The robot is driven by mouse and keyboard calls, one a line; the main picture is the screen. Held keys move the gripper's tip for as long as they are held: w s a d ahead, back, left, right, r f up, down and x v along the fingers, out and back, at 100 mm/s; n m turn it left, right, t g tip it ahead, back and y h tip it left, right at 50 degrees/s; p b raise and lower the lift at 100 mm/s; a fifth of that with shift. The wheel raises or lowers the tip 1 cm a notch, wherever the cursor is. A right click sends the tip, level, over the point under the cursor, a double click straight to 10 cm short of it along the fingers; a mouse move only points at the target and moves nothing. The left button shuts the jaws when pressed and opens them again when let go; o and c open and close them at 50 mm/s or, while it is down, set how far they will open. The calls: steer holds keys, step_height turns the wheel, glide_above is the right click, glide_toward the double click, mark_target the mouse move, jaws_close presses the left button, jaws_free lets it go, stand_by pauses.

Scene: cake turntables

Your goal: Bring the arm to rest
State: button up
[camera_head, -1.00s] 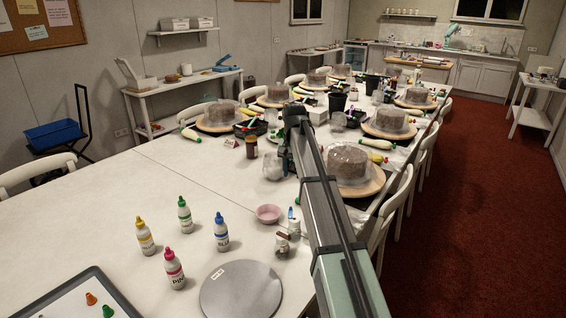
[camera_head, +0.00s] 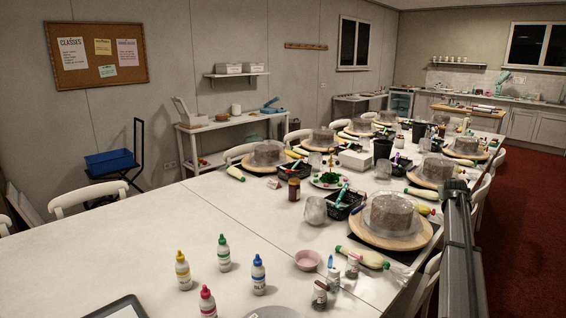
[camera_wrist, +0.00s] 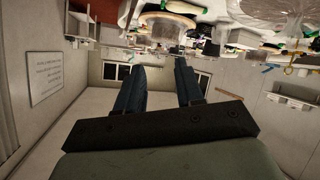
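My arm (camera_head: 460,245) rises along the right side of the head view, over the chairs at the table's right edge. My gripper (camera_wrist: 160,75) shows in the wrist view with its two dark fingers spread apart and nothing between them. It is clear of the things on the table. In the head view the arm's far end is small, and the fingers cannot be made out.
The long white table (camera_head: 120,255) holds cakes on turntables, with the nearest covered cake (camera_head: 390,213) just left of my arm. Several colour bottles, a pink bowl (camera_head: 307,260) and small jars stand nearer. The red floor (camera_head: 525,210) lies to the right.

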steer(key=s+d+f+n+g, duration=0.1)
steer(key=s+d+f, duration=0.2)
steer(key=f, duration=0.3)
steer(key=s+d+f+n+h, duration=0.1)
steer(key=s+d+f+n, duration=0.1)
steer(key=s+f, duration=0.35)
steer(key=s+d+f+n+g, duration=0.1)
steer(key=d+f, duration=0.2)
steer(key=f, duration=0.5)
steer(key=s+a+f+n+g+y, duration=0.1)
steer(key=s+a+f, duration=0.7)
steer(key=f, duration=0.4)
steer(key=s+a+f+n+g+y, duration=0.1)
steer(key=s+a+f, duration=0.65)
steer(key=f, duration=0.35)
steer(key=s+a+f+m+g+y, duration=0.1)
steer(key=s+a+f+g+y, duration=0.15)
steer(key=s+a+f, duration=0.7)
steer(key=s+a+f+m+g+y, duration=0.1)
steer(key=s+a+f+g, duration=0.3)
steer(key=s+a+f, duration=0.8)
steer(key=s+a+r+g+y, duration=0.1)
steer(key=s+a+g, duration=0.2)
steer(key=s+a, duration=0.6)
steer(key=s+a+r+m+g+y, duration=0.1)
steer(key=s+a+g, duration=0.3)
steer(key=s+a, duration=0.6)
steer(key=s, duration=0.7)
steer(key=shift+r+m, duration=0.2)
steer(key=shift+m, duration=0.1)
